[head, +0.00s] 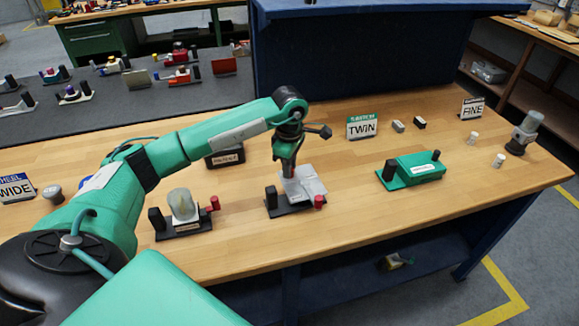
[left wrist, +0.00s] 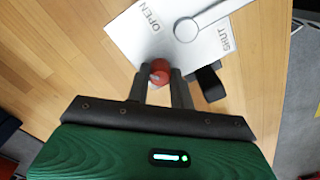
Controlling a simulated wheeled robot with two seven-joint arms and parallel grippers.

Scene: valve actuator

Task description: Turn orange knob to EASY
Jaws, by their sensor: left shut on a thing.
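In the left wrist view a red-orange knob (left wrist: 160,72) sits between the fingertips of my left gripper (left wrist: 160,82), which is shut on it. Beside it is a white plate (left wrist: 150,42) lettered OPEN and SHUT, with a round grey dial and a bar (left wrist: 186,29). No EASY lettering is readable. In the head view my left gripper (head: 288,170) points down at the pale plate (head: 305,186) of a black-based device with a black post (head: 271,197) and a red cap (head: 319,201). My right gripper is out of view.
A similar device (head: 182,207) stands to the left, and a green box (head: 418,170) to the right. Signs TWIN (head: 362,127), FINE (head: 472,108) and WIDE (head: 17,188) stand on the wooden bench. Bench room is clear in front of the green box.

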